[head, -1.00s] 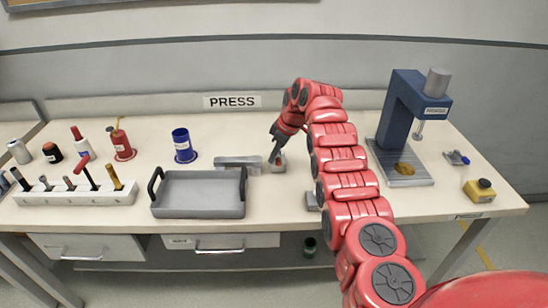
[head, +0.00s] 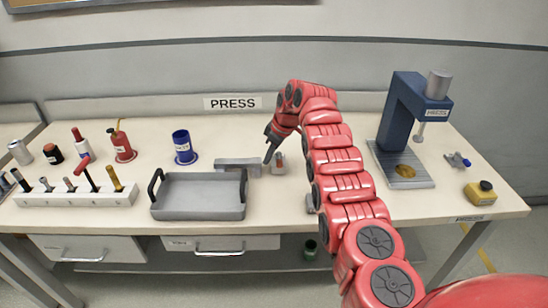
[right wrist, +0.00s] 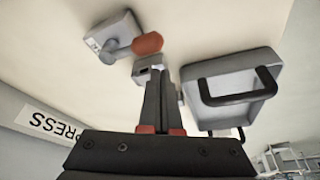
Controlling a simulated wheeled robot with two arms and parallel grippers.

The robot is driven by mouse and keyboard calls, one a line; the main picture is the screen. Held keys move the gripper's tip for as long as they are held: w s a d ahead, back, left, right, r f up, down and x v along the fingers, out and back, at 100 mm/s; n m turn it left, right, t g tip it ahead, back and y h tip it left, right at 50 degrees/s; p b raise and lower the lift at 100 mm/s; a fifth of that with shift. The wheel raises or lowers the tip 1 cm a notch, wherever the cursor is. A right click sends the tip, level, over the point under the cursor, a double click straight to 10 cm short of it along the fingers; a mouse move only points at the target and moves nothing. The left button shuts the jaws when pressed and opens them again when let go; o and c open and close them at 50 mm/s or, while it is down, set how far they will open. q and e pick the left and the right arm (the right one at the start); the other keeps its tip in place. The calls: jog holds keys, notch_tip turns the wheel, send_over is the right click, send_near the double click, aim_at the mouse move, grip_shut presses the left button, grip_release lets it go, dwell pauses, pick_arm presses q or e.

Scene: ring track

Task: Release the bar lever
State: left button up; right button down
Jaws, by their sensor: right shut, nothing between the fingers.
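The lever (head: 279,168) is a small grey plate with an orange-red knob, standing on the bench just right of a long grey bar block (head: 238,162). In the right wrist view the lever's labelled plate (right wrist: 108,32) and its orange knob (right wrist: 148,44) show clearly, the grey arm leaning out to the knob. My right gripper (head: 266,160) is shut and empty. Its fingertips (right wrist: 157,78) point down near the bar block's right end, left of the lever and apart from the knob. The fingers hide part of the bar block. My left gripper is out of view.
A grey tray (head: 198,213) with black handles lies in front of the bar block. A blue press (head: 396,110) stands right of my arm, and a yellow button box (head: 480,192) near the right edge. A tool rack (head: 70,197) and bottles fill the left.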

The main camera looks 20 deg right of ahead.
notch_tip(320, 180, up, 10)
jog(key=d+p, duration=0.1)
jog(key=p, duration=0.3)
jog(key=shift+s+d, duration=0.2)
jog(key=shift+s, duration=0.05)
